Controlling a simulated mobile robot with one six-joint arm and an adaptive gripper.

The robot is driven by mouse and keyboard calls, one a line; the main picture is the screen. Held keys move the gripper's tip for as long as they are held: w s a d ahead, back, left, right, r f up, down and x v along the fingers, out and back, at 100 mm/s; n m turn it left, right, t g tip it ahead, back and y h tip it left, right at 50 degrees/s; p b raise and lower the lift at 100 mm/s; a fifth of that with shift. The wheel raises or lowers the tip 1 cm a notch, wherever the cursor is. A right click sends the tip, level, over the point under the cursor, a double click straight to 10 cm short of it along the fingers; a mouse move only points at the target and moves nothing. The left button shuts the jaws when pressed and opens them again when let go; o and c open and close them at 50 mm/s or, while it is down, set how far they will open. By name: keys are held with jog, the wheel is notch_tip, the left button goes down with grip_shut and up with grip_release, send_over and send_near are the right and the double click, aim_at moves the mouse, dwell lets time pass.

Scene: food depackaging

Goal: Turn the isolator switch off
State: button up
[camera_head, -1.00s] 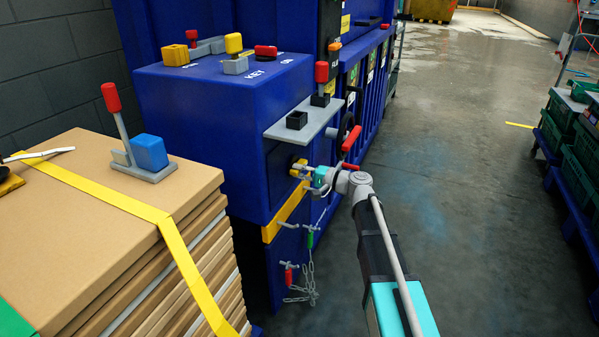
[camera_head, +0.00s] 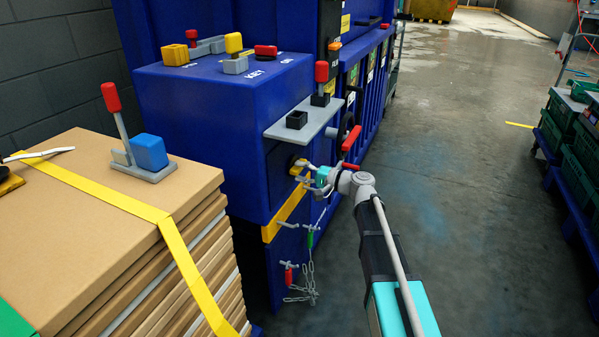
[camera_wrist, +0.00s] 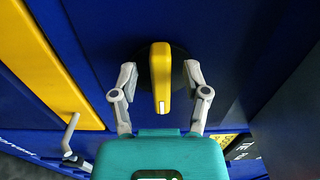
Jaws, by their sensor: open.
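The isolator switch (camera_wrist: 160,72) is a yellow handle with a white mark at one end, on a round dark base against the blue machine. In the wrist view its handle runs up and down the picture. In the head view the switch (camera_head: 299,166) is small and partly hidden by my gripper (camera_head: 307,174). In the wrist view my gripper (camera_wrist: 160,76) is open, with one grey finger on each side of the handle and a visible gap on both sides. How near the fingertips are to the panel is hard to tell.
A grey shelf (camera_head: 285,131) with a red-handled lever juts out above the switch. A yellow bar (camera_head: 284,219), hooks and a hanging chain (camera_head: 309,281) are below.

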jog(key=v, duration=1.1)
jog(key=shift+d, duration=0.2)
jog(key=shift+s, duration=0.1)
jog(key=s+d+f+n+g+h, duration=0.2)
jog(key=s+f+n+g+h, duration=0.15)
jog(key=s+f+h, duration=0.75)
jog(key=s+d+f+g+h, duration=0.3)
jog(key=s+d+f+h, duration=0.35)
jog(key=s+d, duration=0.35)
notch_tip(320, 180, up, 37)
jog(key=w+p, duration=0.1)
jog(key=p, duration=3.7)
jog(key=shift+d, duration=0.3)
